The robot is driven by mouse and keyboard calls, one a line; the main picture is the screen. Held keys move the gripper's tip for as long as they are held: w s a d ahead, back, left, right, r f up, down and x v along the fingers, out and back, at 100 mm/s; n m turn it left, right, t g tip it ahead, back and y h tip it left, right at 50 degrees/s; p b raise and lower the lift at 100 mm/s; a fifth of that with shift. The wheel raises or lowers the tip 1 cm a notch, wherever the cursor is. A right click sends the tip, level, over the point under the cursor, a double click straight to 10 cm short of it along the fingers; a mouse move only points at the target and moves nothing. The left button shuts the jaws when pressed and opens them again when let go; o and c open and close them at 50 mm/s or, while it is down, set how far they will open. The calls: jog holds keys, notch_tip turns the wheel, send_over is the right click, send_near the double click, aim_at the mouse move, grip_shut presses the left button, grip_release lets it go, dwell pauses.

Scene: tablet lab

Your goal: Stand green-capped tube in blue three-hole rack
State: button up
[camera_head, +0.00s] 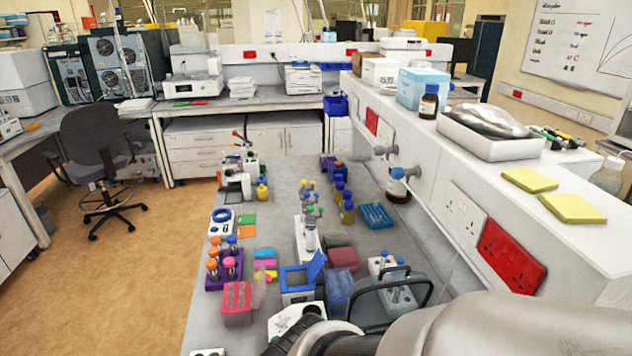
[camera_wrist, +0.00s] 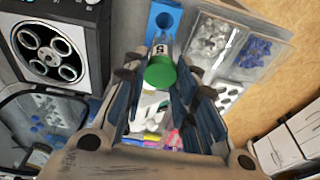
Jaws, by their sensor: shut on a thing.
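In the wrist view, the green-capped tube (camera_wrist: 160,72) is between the two fingers of my gripper (camera_wrist: 161,78), which is shut on it. The cap faces the camera and the clear body with a white, black-marked label points away toward the blue rack (camera_wrist: 152,20). One dark round hole of the rack shows beyond the tube. The tube's lower end overlaps the rack in this view, and I cannot tell whether it is in a hole or above it. In the head view, my arm fills the bottom right and my gripper cannot be made out.
In the wrist view, a black device with a round holed rotor (camera_wrist: 55,50) is at the left and a clear compartment tray (camera_wrist: 245,50) at the right. In the head view, the bench is crowded, with a purple rack (camera_head: 212,284) of orange- and blue-capped tubes and a pink box (camera_head: 237,305).

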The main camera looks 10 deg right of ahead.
jog(key=shift+f, duration=0.4)
jog(key=shift+f, duration=0.1)
notch_tip(320, 180, down, 4)
jog(key=b, duration=0.4)
jog(key=shift+f, duration=0.15)
jog(key=shift+f+b, duration=0.4)
jog(key=shift+b, duration=0.15)
jog(key=shift+f, duration=0.15)
jog(key=shift+f+b, duration=0.65)
jog(key=shift+b, duration=0.15)
jog(key=shift+f, duration=0.15)
jog(key=shift+f+b, duration=0.4)
jog(key=shift+b, duration=0.15)
